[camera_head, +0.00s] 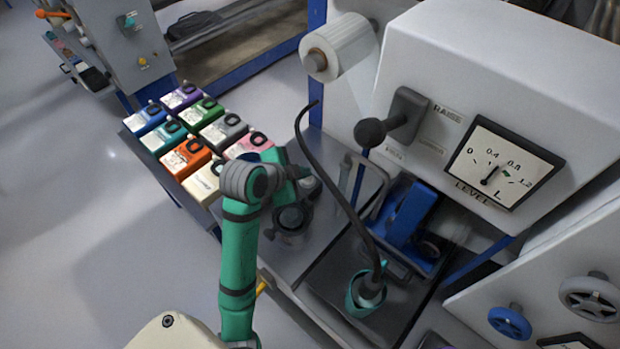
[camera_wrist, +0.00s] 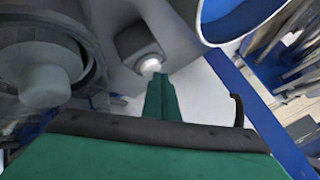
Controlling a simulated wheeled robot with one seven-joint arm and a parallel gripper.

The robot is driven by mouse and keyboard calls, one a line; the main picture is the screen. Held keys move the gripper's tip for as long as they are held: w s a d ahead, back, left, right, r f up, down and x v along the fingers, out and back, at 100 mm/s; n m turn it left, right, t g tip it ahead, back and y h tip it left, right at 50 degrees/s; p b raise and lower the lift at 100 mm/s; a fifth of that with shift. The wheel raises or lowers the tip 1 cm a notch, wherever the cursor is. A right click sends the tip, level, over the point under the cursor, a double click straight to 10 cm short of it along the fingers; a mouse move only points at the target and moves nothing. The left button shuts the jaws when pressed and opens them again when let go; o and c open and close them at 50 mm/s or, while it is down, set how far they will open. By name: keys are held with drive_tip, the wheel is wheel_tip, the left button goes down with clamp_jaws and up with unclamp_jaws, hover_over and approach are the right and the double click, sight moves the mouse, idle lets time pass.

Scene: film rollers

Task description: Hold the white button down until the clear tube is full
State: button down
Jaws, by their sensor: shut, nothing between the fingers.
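A small white button (camera_wrist: 150,66) sits on the end of a dark square housing in the wrist view. My gripper (camera_wrist: 160,84) is shut and empty, its green fingertips very near the button; I cannot tell whether they touch it. In the head view my green arm bends over the grey bench, with the gripper end (camera_head: 284,178) partly hidden. A glassy round vessel (camera_wrist: 92,72) with a grey knob-like part inside stands at the left of the wrist view. I cannot tell whether it is the clear tube, and no fill level is readable.
A level gauge (camera_head: 505,162) on the white machine has its needle between 0.4 and 0.8, near a green mark. A dark lever (camera_head: 390,118) projects beside it. Several coloured boxes (camera_head: 190,155) stand left of my arm.

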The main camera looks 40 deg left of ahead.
drive_tip(key=shift+w+d+f, duration=0.15)
drive_tip(key=shift+w+f, duration=0.05)
drive_tip(key=shift+f, duration=0.25)
idle(0.5)
